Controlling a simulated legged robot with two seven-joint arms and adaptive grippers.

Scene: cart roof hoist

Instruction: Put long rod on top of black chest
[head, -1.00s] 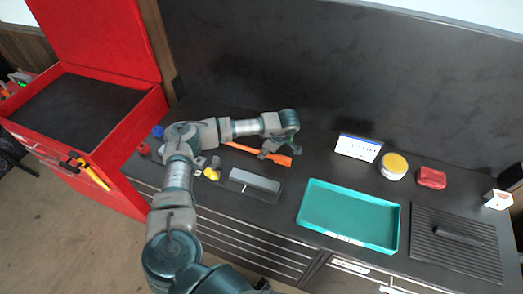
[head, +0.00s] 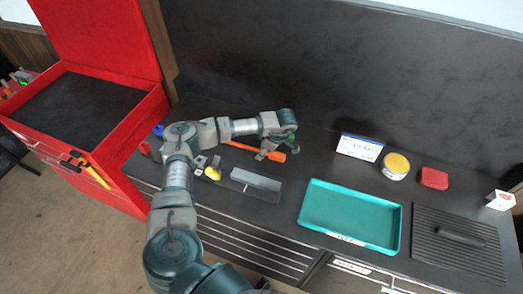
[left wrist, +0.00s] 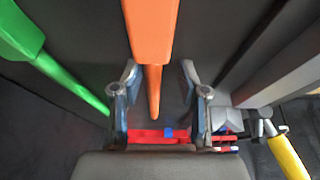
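An orange long piece (head: 240,146), the likeliest long rod, lies on a black worktop. Its thick end (head: 277,156) shows right of my left gripper (head: 268,149). In the left wrist view the orange piece (left wrist: 153,30) narrows to a thin shaft running between the two fingers of my left gripper (left wrist: 158,85). The fingers are apart, with a gap on both sides. A green tool (left wrist: 60,75) lies beside it on the left. The black chest seems to be the black drawer cabinet (head: 250,237) under the worktop; I cannot be sure. My right gripper is not in view.
A red tool chest (head: 125,115) with open lid stands at left. A grey block (head: 255,179) and yellow item (head: 213,173) lie near my arm. A teal tray (head: 350,215), yellow-lidded jar (head: 395,166), red box (head: 434,178) and ribbed black panel (head: 458,245) lie right.

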